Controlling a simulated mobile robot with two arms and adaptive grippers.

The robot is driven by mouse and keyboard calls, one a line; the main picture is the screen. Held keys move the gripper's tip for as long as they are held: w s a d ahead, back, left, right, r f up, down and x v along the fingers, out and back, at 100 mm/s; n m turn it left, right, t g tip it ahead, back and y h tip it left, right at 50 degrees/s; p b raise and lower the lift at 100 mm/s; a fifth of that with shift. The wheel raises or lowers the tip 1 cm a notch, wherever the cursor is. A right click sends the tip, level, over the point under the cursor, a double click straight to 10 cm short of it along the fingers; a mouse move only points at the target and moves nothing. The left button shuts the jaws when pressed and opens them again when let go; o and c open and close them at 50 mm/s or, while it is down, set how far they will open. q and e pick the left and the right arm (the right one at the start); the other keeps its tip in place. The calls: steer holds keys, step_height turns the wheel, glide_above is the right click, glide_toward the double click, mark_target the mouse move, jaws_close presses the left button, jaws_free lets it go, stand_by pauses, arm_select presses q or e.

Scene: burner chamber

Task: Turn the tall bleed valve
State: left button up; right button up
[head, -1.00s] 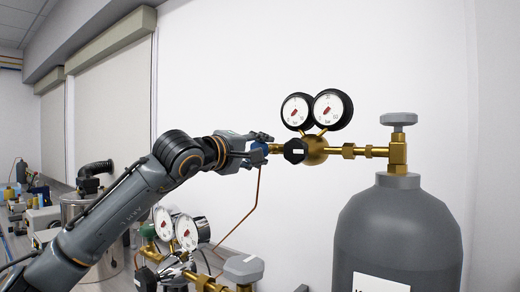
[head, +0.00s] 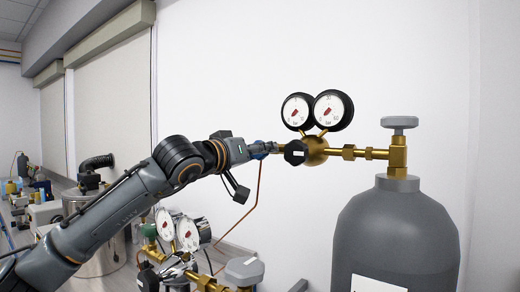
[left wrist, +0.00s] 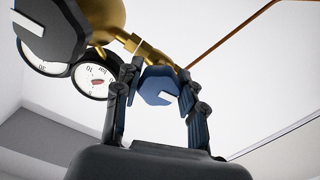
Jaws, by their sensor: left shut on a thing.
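The tall bleed valve has a blue knob (left wrist: 158,86) on the left end of the brass regulator (head: 316,150), which is fitted to the tall grey cylinder (head: 398,235). My left gripper (left wrist: 160,72) is shut on this knob, with one finger on each side of it. In the head view, my left gripper (head: 262,148) reaches the valve from the left and hides much of the knob. A black knob (head: 295,152) faces forward on the regulator, just right of my fingers. My right gripper is out of view.
Two round gauges (head: 318,110) stand above the regulator. A grey handwheel (head: 399,122) tops the cylinder valve. A thin copper pipe (head: 257,190) hangs below the bleed valve. A second, lower gauge set (head: 178,230) stands beneath my arm. The white wall is behind.

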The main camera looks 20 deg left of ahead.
arm_select(q)
steer(key=shift+f+m, duration=0.2)
steer(key=shift+m, duration=0.4)
steer(key=o, duration=1.2)
steer(key=shift+c, duration=0.2)
steer(key=shift+r, duration=0.1)
steer(key=v, duration=1.2)
steer(key=shift+w, duration=0.1)
